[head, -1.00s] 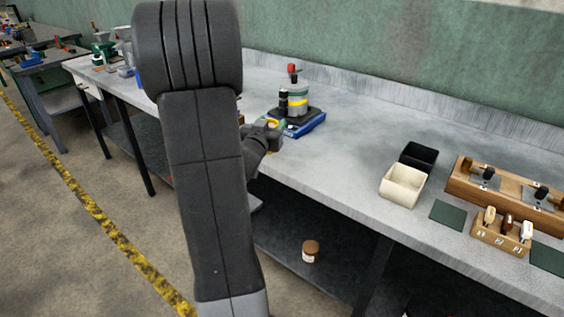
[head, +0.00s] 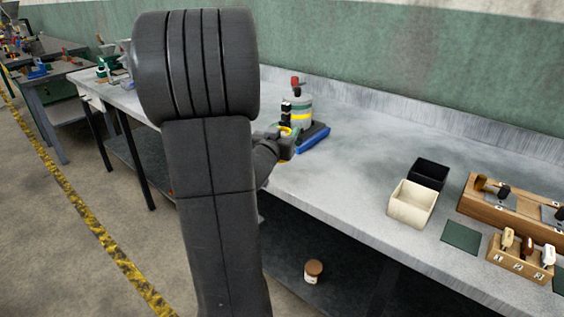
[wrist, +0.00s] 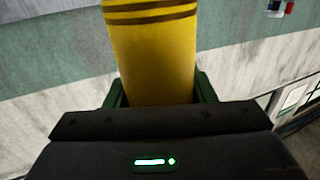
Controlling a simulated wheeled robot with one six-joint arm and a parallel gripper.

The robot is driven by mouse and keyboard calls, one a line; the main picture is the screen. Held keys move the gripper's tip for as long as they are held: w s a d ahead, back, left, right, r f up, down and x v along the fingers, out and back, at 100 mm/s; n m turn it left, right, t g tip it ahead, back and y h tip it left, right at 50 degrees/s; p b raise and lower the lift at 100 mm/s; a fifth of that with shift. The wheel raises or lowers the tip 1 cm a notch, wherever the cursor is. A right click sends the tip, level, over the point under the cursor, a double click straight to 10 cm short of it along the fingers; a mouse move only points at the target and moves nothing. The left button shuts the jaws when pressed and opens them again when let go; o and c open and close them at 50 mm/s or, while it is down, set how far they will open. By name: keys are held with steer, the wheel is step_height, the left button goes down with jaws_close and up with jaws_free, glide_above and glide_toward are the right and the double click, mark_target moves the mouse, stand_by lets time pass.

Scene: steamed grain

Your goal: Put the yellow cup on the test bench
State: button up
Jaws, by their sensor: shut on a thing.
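The yellow cup (wrist: 152,55) fills the top middle of the wrist view, with dark stripes around it. My gripper (wrist: 152,95) is shut on it, with a green finger on either side. In the head view a small yellow part of the cup (head: 285,131) shows beside my arm, just in front of a grey device on a blue base. The test bench (head: 345,170) is the long grey worktop along the green wall. I cannot tell whether the cup touches it.
The grey device with a yellow band and red top (head: 299,105) stands close to my gripper. A cream bin (head: 411,204), a black bin (head: 430,172) and wooden tool racks (head: 520,258) stand to the right. The worktop between is clear. A jar (head: 313,271) sits on the lower shelf.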

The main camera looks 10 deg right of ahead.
steer(key=shift+f+b, duration=0.6)
steer(key=shift+f, duration=2.25)
steer(key=shift+f+b, duration=0.3)
steer(key=o, duration=1.1)
steer(key=shift+o, duration=0.2)
steer(key=shift+r+p, duration=0.15)
steer(key=shift+p, duration=0.2)
